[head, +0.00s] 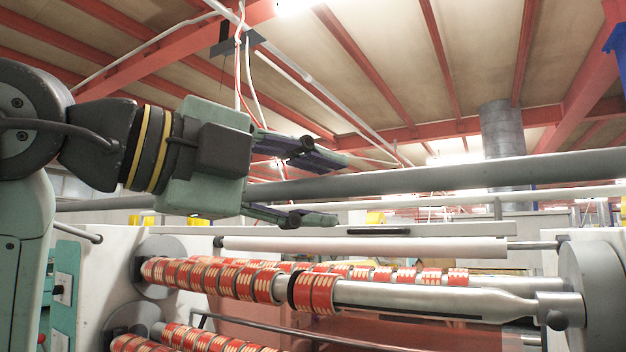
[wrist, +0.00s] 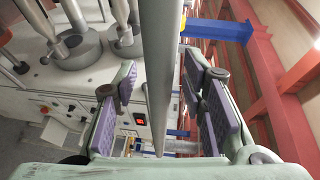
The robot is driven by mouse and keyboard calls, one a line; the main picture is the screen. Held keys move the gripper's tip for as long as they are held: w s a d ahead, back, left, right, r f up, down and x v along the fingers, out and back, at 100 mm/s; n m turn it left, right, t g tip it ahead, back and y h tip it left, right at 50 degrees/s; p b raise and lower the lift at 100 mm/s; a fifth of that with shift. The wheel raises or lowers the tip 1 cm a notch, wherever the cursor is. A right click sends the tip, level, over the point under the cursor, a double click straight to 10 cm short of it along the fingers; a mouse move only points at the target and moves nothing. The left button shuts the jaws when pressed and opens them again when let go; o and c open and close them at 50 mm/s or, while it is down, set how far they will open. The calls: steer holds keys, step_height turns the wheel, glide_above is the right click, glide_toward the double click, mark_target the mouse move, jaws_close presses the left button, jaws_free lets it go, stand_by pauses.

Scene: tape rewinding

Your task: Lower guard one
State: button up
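A long, thick grey bar (head: 440,178) runs across the head view, slightly higher at the right. It seems to be the bar of the guard, but I cannot tell for sure which part is guard one. My gripper (head: 340,189) comes in from the left, with one finger above the bar's line and one below. In the wrist view my gripper (wrist: 160,76) is open, and the grey bar (wrist: 159,55) passes between the two finger pads. Gaps show on both sides, so the pads do not appear to touch it. The bar's left stretch is partly hidden by my gripper.
Below the bar is a shaft with several red-and-cream tape rolls (head: 225,277) and a bare metal end (head: 420,299). A white roller (head: 370,246) lies above it. A grey end disc (head: 597,295) stands at the right. A reddish see-through panel (head: 385,342) is at the bottom.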

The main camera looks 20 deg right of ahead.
steer(key=shift+c, duration=0.6)
jaws_close()
stand_by(0.4)
